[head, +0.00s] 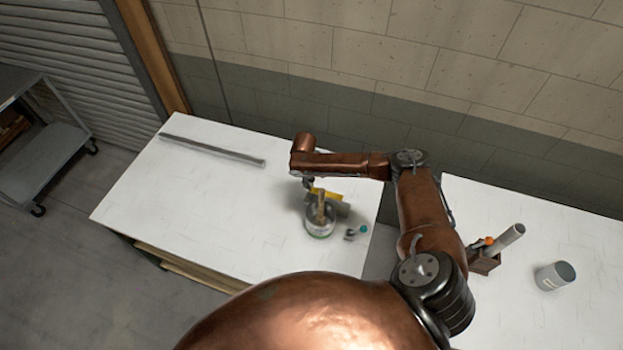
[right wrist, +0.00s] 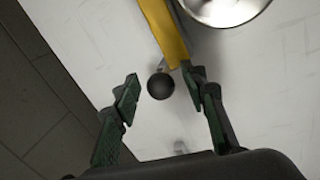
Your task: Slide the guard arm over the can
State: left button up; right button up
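The can (head: 319,232) stands on the left white table with a tan upright piece at its mouth. Its round metallic rim (right wrist: 228,10) shows at the top right of the right wrist view. The yellow guard arm (head: 327,194) lies just behind the can in the head view. In the right wrist view the yellow bar (right wrist: 165,35) runs beside the can, with a round black knob (right wrist: 160,86) near its end. My right gripper (right wrist: 163,90) is open, its fingertips on either side of the knob with gaps visible. In the head view it is small and mostly hidden. My left gripper is not in view.
A grey bar (head: 212,150) lies at the table's back left. Small grey and teal pieces (head: 352,233) lie right of the can. The right table (head: 545,235) holds a small holder (head: 484,262) with tubes and a grey cup (head: 555,276). The wall is close behind.

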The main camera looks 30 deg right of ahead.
jog(key=shift+f, duration=0.1)
grip_shut()
dwell(0.5)
